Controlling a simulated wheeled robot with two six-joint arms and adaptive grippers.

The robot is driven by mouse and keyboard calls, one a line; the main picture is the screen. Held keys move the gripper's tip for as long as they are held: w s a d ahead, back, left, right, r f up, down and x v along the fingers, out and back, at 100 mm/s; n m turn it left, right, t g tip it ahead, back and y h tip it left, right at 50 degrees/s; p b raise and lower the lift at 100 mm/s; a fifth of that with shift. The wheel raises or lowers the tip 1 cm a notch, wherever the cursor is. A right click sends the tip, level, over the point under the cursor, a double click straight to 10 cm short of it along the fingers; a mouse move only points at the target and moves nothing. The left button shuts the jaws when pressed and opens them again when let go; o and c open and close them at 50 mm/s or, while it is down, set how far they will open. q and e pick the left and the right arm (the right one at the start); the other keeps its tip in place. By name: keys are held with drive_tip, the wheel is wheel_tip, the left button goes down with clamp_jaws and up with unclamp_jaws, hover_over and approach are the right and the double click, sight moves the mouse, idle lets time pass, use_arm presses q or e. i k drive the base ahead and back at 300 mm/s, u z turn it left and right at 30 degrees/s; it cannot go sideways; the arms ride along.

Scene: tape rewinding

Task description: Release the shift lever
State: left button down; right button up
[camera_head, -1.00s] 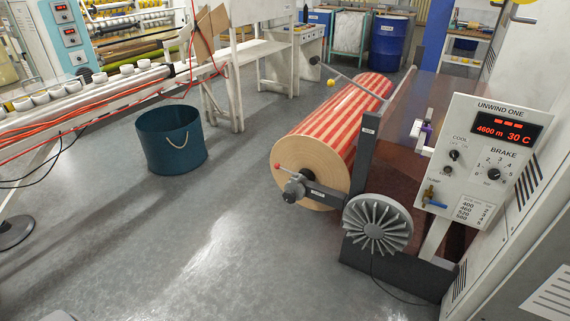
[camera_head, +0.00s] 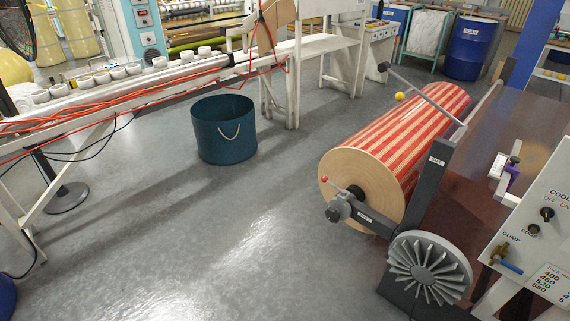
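No lever in view can be read as the shift lever. A short lever with a red knob (camera_head: 324,180) sits at the dark chuck (camera_head: 341,207) on the near end of the red-striped roll (camera_head: 400,140). A long grey bar (camera_head: 425,93) with a dark knob reaches up over the roll from the dark frame (camera_head: 436,165). A yellow ball (camera_head: 400,96) shows just below it. A grey finned wheel (camera_head: 430,268) is at the frame's near end. Neither of my grippers is in view.
A white control panel (camera_head: 545,235) with knobs and a blue-handled valve (camera_head: 508,267) is cut off at the right edge. A teal bucket (camera_head: 224,132) stands on the floor. A white rail with cups (camera_head: 110,92) runs along the left. The grey floor (camera_head: 230,250) between is open.

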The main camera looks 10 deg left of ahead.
sight(324, 178)
drive_tip(key=u, duration=0.2)
drive_tip(key=i, duration=0.95)
drive_tip(key=z, duration=0.7)
drive_tip(key=i, duration=0.55)
drive_tip(key=z, duration=0.55)
